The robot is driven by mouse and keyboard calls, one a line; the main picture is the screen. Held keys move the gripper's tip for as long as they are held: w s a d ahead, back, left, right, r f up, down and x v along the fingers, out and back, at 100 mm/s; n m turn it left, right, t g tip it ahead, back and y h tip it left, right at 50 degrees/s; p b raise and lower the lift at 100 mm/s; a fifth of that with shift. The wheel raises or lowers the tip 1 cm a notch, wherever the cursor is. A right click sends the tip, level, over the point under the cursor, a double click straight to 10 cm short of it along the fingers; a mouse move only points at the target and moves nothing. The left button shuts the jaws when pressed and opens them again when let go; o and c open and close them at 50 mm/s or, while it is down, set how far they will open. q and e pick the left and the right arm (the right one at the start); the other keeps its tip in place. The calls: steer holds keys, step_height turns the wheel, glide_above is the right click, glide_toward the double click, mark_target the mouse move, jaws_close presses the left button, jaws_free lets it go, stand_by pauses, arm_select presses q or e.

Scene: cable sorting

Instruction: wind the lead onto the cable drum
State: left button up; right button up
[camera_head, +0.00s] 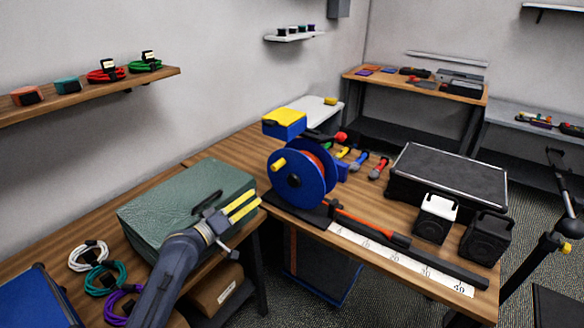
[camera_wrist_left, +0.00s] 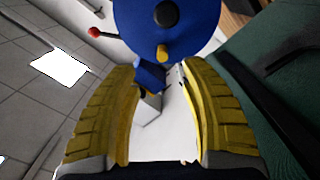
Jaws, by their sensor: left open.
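The cable drum (camera_head: 312,186) stands on the wooden bench, with blue side discs, a yellow crank knob and a red-knobbed lever behind it. The orange lead (camera_head: 360,222) runs from the drum's foot to the right along the bench, with a dark connector part (camera_head: 400,241). My left gripper (camera_head: 245,206) is over the green case, left of the drum, with yellow fingers apart and empty. In the left wrist view the drum (camera_wrist_left: 190,25) and its yellow crank knob (camera_wrist_left: 162,51) show beyond the open fingers (camera_wrist_left: 164,110). A dark part with yellow (camera_head: 560,240) at the right edge may be my right gripper.
The green case (camera_head: 150,215) lies left of the drum. A white numbered strip (camera_head: 350,237) runs along the bench's front. A black case (camera_head: 448,172) and two lamp-like boxes stand at right. Coiled cables (camera_head: 90,255) lie at the left. Screwdriver-like tools (camera_head: 380,167) lie behind the drum.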

mark_target(276, 167)
arm_select(q)
steer(key=shift+t, duration=0.3)
steer(key=x, duration=0.5)
steer(key=w+a+r+x, duration=0.1)
steer(key=x, duration=0.5)
steer(key=a+r+x, duration=0.1)
steer(key=x, duration=0.4)
steer(key=shift+w+d, duration=0.25)
steer(key=shift+w, duration=0.3)
steer(key=shift+f, duration=0.1)
jaws_close()
